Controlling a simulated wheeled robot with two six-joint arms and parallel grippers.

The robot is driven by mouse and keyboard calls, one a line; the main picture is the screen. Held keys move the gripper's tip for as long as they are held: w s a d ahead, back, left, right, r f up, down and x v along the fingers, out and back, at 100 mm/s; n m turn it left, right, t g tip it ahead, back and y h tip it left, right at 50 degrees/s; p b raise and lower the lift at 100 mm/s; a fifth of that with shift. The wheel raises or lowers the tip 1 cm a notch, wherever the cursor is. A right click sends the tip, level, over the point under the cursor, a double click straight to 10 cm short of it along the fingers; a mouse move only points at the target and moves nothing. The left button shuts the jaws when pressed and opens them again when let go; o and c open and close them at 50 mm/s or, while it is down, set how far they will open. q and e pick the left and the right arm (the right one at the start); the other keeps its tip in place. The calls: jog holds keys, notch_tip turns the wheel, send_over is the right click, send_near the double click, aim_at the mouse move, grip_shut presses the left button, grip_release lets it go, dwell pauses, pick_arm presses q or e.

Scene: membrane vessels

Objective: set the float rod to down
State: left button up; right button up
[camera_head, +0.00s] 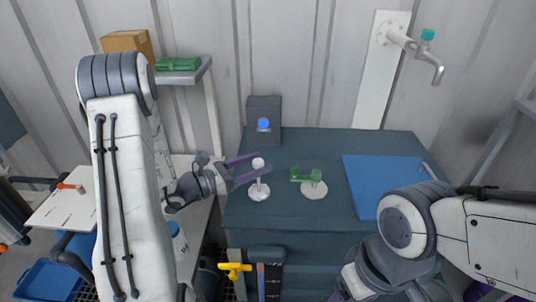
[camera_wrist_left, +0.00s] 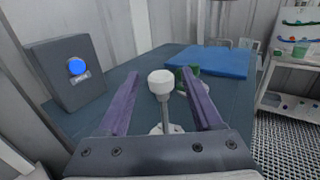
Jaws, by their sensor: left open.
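A rod with a white knob (camera_head: 258,163), which looks like the float rod, stands upright on a round white base (camera_head: 259,193) on the dark cabinet top. The white knob also shows in the left wrist view (camera_wrist_left: 161,82), with its thin grey rod below. My left gripper (camera_head: 264,167) is open, its two purple fingers on either side of the knob and rod. In the left wrist view gaps show between the knob and both fingers. My right gripper (camera_head: 345,292) is low at the bottom edge, mostly cut off.
A green fitting (camera_head: 308,176) on a white base stands just right of the rod. A grey box with a blue button (camera_head: 263,125) stands behind. A blue mat (camera_head: 375,180) lies to the right. A tap (camera_head: 432,62) hangs on the wall. The cabinet top (camera_head: 330,145) is clear behind the fitting.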

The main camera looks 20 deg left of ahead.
pick_arm(q)
jog(key=x, duration=0.4)
jog(key=shift+s+p, duration=0.1)
jog(key=shift+p, duration=0.25)
grip_shut()
dwell(1.1)
